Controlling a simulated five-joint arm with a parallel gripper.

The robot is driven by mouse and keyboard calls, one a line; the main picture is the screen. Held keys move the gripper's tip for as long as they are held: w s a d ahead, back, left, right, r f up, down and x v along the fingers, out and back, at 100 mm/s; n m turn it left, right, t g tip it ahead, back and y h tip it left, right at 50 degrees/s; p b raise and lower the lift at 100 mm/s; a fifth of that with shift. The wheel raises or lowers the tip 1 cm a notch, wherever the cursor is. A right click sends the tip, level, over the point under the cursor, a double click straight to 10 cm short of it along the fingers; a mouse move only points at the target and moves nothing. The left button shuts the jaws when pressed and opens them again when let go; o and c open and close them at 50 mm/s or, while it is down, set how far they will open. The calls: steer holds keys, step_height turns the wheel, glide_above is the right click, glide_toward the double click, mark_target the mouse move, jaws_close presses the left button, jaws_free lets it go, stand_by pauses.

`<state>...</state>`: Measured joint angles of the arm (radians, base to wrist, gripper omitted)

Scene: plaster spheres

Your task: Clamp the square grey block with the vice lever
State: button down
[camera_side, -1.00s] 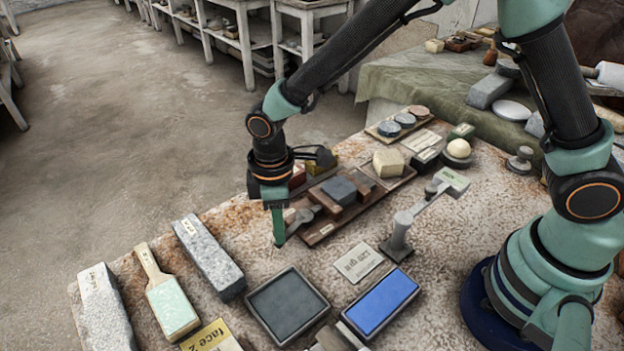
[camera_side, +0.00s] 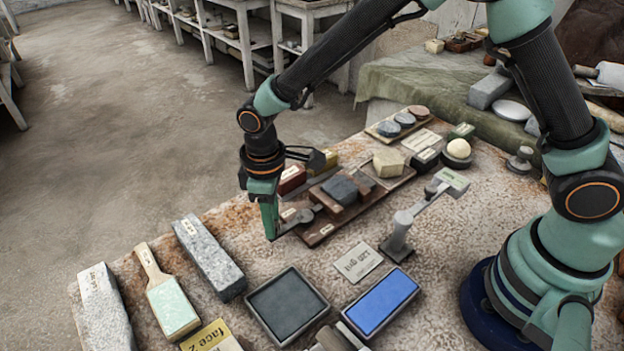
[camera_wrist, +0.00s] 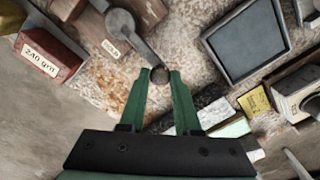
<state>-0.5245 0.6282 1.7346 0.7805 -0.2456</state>
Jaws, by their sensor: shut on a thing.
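The square grey block (camera_side: 340,188) sits between brown wooden jaws on the vice's wooden board (camera_side: 322,231) in the side view. The vice lever (camera_side: 292,224) is a grey bar running from its pivot toward the lower left. My gripper (camera_side: 271,236) points down at the lever's free end, left of the board. In the wrist view, my gripper (camera_wrist: 160,76) is shut on the round knob of the lever (camera_wrist: 138,43), which lies between the two green fingertips. Whether the jaws touch the block on both sides is hard to tell.
A red block (camera_side: 292,179) stands close behind my gripper. A grey stone bar (camera_side: 209,257), a dark tray (camera_side: 287,305) and a blue stone (camera_side: 381,300) lie in front. A grey post with an arm (camera_side: 399,238) stands right of the vice. The table's edge is at the left.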

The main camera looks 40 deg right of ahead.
steer(key=c, duration=0.6)
jaws_free()
step_height(320, 180, up, 12)
steer(key=shift+d+r, duration=0.1)
step_height(320, 180, up, 4)
steer(key=f+m+t, duration=0.1)
steer(key=m, duration=0.1)
glide_above(295, 223)
steer(key=s+d+r+m+t, duration=0.2)
steer(key=s+d+m, duration=0.1)
steer(key=d, duration=0.5)
steer(key=s+d+r+m+t, duration=0.2)
steer(key=s+d, duration=0.4)
steer(key=d, duration=0.3)
steer(key=shift+r+m+t, duration=0.3)
steer(key=shift+r+m, duration=0.25)
steer(key=shift+m, duration=0.35)
